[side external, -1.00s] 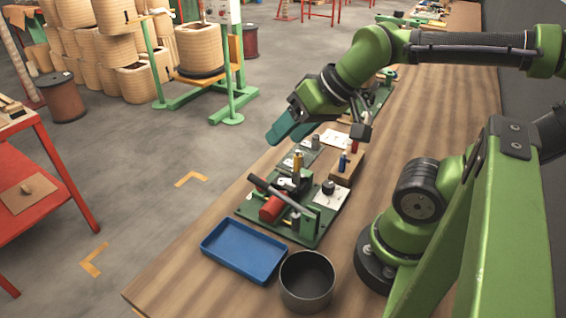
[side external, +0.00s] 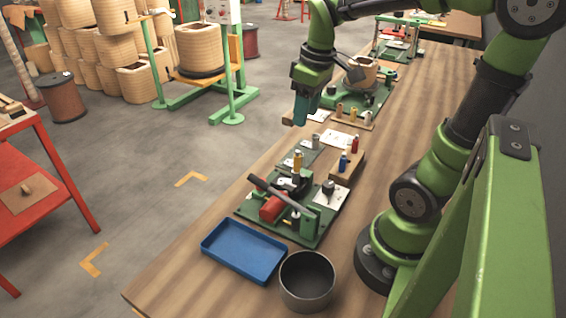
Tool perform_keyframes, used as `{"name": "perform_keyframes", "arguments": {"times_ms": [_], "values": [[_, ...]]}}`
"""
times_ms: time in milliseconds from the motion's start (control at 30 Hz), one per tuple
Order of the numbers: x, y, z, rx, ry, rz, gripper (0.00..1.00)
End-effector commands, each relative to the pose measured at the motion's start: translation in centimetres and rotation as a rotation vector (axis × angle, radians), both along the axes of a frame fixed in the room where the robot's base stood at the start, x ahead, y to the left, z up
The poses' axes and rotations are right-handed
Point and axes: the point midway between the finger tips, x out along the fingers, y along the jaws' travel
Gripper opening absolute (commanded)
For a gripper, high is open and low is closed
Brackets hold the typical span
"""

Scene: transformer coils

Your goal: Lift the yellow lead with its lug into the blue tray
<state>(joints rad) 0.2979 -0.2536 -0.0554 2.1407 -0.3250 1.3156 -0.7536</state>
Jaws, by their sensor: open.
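The blue tray (side external: 243,251) lies on the bench in front of this fixture and is empty. My gripper (side external: 300,112) points down, open and empty, above the bench's left edge. In the picture it is above the yellow piece and apart from it.
A dark round pot (side external: 307,281) stands right of the tray. A red cylinder (side external: 272,207) and a dark lever lie on the near fixture. Another green fixture (side external: 372,98) stands farther back. The bench's right side is mostly clear.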

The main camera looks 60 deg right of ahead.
Motion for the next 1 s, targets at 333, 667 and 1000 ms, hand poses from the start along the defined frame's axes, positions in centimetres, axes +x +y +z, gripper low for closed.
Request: {"name": "perform_keyframes", "arguments": {"times_ms": [333,667,1000], "values": [[1.0,0.0,-7.1,0.002,0.005,-0.001,0.49],[1.8,0.1,-12.6,0.002,0.004,-0.002,0.49],[2.1,0.1,-14.1,0.0,-0.002,-0.002,0.49]]}}
